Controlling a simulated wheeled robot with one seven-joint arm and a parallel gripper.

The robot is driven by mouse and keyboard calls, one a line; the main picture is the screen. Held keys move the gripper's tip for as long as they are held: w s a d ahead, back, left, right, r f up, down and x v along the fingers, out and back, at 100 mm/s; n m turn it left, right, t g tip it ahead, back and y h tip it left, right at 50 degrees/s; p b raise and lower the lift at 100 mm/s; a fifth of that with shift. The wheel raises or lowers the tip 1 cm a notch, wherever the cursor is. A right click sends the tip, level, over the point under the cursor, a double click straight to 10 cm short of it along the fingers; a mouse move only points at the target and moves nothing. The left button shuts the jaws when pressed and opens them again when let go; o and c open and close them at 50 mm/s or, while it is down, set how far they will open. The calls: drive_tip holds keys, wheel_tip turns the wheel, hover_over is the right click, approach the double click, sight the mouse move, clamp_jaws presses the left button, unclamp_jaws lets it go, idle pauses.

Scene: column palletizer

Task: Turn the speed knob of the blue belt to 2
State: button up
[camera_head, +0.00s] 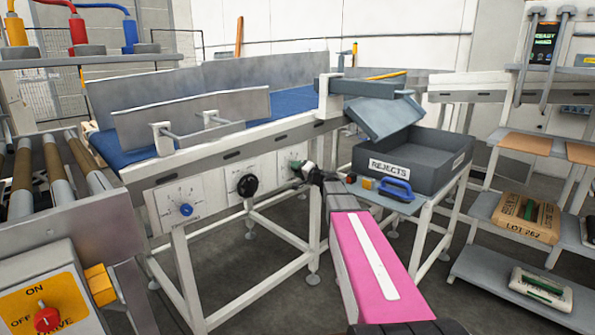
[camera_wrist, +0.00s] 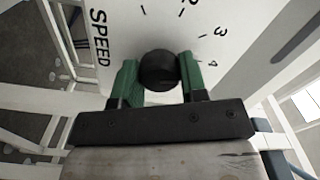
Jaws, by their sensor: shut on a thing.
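The blue belt (camera_head: 140,150) runs along a white-framed conveyor with several dial panels on its near side. My gripper (camera_head: 299,167) is at the rightmost panel (camera_head: 284,160), reaching in from the right. In the wrist view, my gripper (camera_wrist: 158,64) has its green fingers on both sides of a round black knob (camera_wrist: 158,72), shut on it. The panel beside it reads SPEED (camera_wrist: 100,38), with tick marks and the numbers 3 and 4 in sight. The other numbers are cut off or too unclear to read, and I cannot make out a pointer on the knob.
A blue knob (camera_head: 186,209) and a larger black knob (camera_head: 247,185) sit on the panels to the left. A grey REJECTS bin (camera_head: 440,150) and a blue-handled tool (camera_head: 396,188) stand on a table to the right. A roller conveyor (camera_head: 30,190) is at the left.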

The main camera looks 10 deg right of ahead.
drive_tip(key=o, duration=0.9)
drive_tip(key=shift+s, duration=0.1)
drive_tip(key=v, duration=1)
drive_tip(key=shift+s+d, duration=0.2)
drive_tip(key=shift+s, duration=0.05)
